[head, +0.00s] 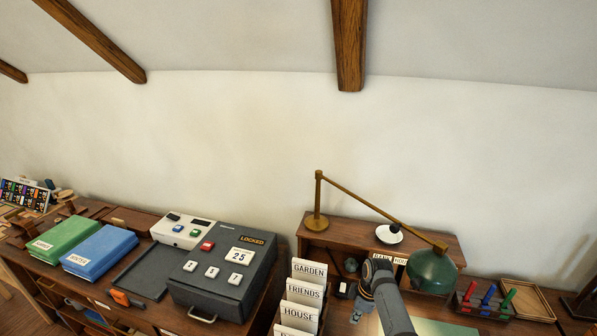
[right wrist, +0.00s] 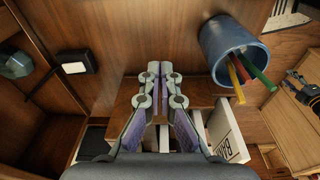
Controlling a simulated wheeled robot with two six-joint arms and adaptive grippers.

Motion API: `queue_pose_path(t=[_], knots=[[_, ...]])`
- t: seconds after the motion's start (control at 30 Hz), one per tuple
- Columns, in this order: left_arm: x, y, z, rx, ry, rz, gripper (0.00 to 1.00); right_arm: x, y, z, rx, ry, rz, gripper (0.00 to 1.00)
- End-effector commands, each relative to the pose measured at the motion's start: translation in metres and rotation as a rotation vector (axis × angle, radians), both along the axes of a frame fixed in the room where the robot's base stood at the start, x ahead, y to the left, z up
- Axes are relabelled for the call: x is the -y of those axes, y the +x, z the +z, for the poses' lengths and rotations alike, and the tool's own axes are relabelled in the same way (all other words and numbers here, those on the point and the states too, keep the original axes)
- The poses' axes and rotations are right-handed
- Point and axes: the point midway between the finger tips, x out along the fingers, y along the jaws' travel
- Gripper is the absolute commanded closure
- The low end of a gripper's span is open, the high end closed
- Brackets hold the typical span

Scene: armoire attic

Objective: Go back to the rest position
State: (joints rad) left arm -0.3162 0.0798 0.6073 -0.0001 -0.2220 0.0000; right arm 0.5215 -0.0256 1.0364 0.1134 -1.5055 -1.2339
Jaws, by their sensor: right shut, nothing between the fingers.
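My right gripper (head: 362,302) is at the wooden desk in the head view, below the brass lamp and beside the card rack. In the right wrist view its two fingers (right wrist: 153,70) are together with nothing between them. They are in front of a wooden compartment of the desk. My right arm reaches up from the bottom edge of the head view. My left gripper is not in view.
A green-shaded lamp (head: 432,270) stands close right of my arm. Labelled cards (head: 303,293) stand to the left. A locked grey box (head: 226,272) sits farther left. A blue cup with pencils (right wrist: 231,47) is near the fingers. The wall above is clear.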

Motion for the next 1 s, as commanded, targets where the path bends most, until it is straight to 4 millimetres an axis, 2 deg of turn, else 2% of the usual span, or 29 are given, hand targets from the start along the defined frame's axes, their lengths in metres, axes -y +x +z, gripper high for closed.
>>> queue_pose_path(t=[0.1, 0.23, 0.37, 0.53, 0.7, 0.8, 1.0], knots=[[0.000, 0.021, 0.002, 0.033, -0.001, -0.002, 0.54, 0.007, -0.012, -0.005, 0.006, -0.009, -0.068, 1.00], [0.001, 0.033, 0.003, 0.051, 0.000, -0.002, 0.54, 0.016, -0.028, -0.009, 0.014, -0.019, -0.161, 1.00], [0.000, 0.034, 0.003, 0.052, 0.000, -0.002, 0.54, 0.027, -0.050, -0.012, 0.028, -0.031, -0.277, 1.00], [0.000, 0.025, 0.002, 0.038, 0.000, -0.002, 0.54, 0.043, -0.092, -0.009, 0.057, -0.045, -0.469, 1.00], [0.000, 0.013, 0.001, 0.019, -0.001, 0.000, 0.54, 0.057, -0.146, 0.008, 0.099, -0.047, -0.695, 1.00], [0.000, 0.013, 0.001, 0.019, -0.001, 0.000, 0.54, 0.062, -0.174, 0.022, 0.124, -0.040, -0.808, 1.00], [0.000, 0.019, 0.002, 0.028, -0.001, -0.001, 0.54, 0.066, -0.217, 0.053, 0.165, -0.015, -0.979, 1.00]])
